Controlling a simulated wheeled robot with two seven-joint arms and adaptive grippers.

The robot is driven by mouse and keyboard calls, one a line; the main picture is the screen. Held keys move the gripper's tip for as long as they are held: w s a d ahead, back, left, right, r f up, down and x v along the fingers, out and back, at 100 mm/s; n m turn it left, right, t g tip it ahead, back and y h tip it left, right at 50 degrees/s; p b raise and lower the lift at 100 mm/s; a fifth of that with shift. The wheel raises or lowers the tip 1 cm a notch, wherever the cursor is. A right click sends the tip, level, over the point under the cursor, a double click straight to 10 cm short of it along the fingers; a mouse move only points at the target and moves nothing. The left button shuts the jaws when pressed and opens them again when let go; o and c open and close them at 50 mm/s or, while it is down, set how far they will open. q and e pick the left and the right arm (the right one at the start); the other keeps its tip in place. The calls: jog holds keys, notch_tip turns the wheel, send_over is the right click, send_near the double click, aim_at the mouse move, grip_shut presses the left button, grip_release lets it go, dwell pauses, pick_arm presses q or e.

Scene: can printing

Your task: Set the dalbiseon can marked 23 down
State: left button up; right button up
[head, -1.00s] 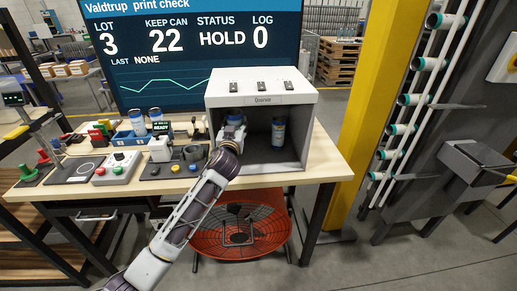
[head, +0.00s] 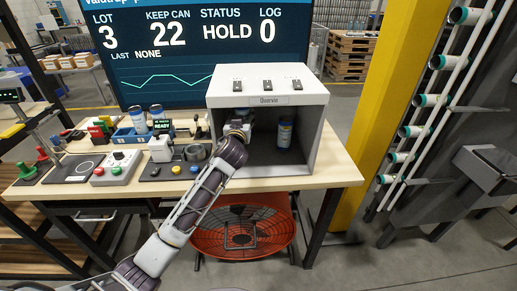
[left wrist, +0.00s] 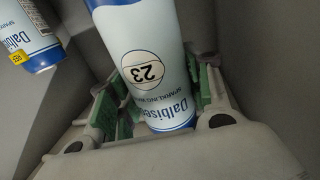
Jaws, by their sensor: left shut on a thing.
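The dalbiseon can marked 23 (left wrist: 150,70) is white and pale blue with a dark blue band and a round 23 label. It sits between the green finger pads of my left gripper (left wrist: 160,100), which is shut on it. In the head view my left gripper (head: 238,130) reaches into the left part of the open grey Quarve box (head: 307,130). The held can is mostly hidden there, and I cannot tell whether it touches the box floor. My right gripper is not in view.
A second dalbiseon can (head: 285,133) stands in the right part of the box; a can with a yellow tag (left wrist: 30,40) shows in the left wrist view. Two cans (head: 140,121) stand in a blue rack left of the box. Control boxes and buttons crowd the table (head: 325,177).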

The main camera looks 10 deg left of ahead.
pick_arm(q)
notch_tip(320, 180, down, 6)
jog(key=shift+r, duration=0.1)
jog(key=shift+f, duration=2.05)
jog(key=shift+f+b, duration=0.1)
jog(key=shift+b, duration=0.3)
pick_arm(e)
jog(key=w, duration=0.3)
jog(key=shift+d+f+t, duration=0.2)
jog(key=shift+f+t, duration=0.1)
pick_arm(q)
jog(key=o, duration=0.7)
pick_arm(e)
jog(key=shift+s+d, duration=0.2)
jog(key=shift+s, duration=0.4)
